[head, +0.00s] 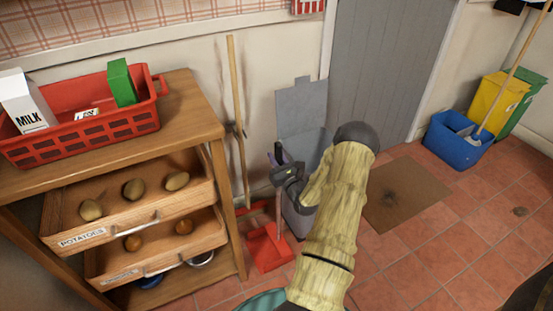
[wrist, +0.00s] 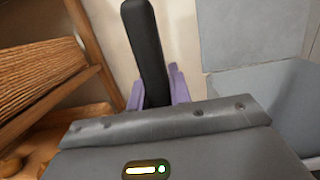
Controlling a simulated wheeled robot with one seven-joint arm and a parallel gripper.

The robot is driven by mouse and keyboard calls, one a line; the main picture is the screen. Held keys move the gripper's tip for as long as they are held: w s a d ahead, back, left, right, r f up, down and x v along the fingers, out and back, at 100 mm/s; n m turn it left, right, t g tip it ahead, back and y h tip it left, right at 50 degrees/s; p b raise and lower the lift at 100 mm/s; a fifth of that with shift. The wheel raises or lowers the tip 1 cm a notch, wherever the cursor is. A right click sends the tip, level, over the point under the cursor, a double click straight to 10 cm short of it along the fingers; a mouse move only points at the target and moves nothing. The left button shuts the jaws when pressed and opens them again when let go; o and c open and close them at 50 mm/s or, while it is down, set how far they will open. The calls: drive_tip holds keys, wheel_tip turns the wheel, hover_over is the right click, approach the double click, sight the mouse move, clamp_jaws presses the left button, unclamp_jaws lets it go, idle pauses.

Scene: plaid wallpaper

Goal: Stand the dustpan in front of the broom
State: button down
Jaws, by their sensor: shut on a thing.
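The red dustpan (head: 270,250) has a long upright handle and is low at the floor, between the wooden shelf and the grey bin. My gripper (head: 280,165) is shut on the upper part of its handle. In the wrist view the black handle grip (wrist: 145,45) rises between the purple fingertips (wrist: 160,92). The broom's wooden stick (head: 235,110) leans upright against the wall, behind and slightly left of the dustpan. Its lower end is partly hidden behind the dustpan. I cannot tell whether the dustpan touches the floor.
The wooden shelf (head: 185,90) with potato drawers and a red crate (head: 90,128) stands close on the left. A grey bin (head: 302,110) with its lid up is close on the right, partly behind my arm. A brown mat (head: 405,195) and open tiles lie further right.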

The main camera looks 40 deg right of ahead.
drive_tip(key=c, duration=1.3)
unclamp_jaws()
drive_tip(key=shift+r, duration=0.1)
drive_tip(key=p+v, duration=0.2)
drive_tip(key=v, duration=1)
drive_tip(key=shift+p, duration=0.35)
